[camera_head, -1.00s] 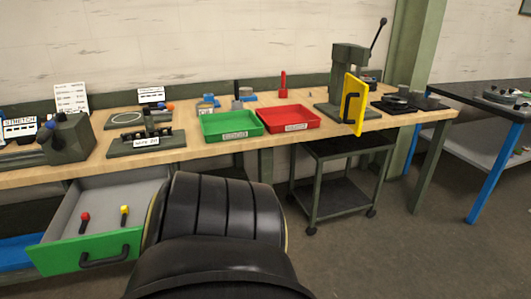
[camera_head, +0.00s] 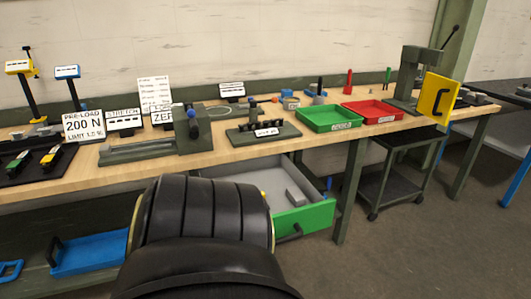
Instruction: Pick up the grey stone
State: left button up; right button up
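A small grey block (camera_head: 296,198), which looks like the grey stone, lies in the open green-fronted drawer (camera_head: 307,216) under the bench. It rests toward the drawer's right side, near the front panel. Another pale grey block on the bench, among the small parts behind the green tray, is too small to tell clearly. Neither of my grippers is in view. A large black rounded part of my own body fills the lower middle and hides the left part of the drawer.
The wooden bench (camera_head: 250,155) carries a vise (camera_head: 192,130), a green tray (camera_head: 329,118), a red tray (camera_head: 372,111) and a press (camera_head: 408,77) with a yellow plate (camera_head: 438,96). A blue tray (camera_head: 90,252) sits low left. Open floor lies at the right.

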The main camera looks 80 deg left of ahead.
aim_at(296, 197)
jog(key=k, duration=0.2)
jog(key=u, duration=1.1)
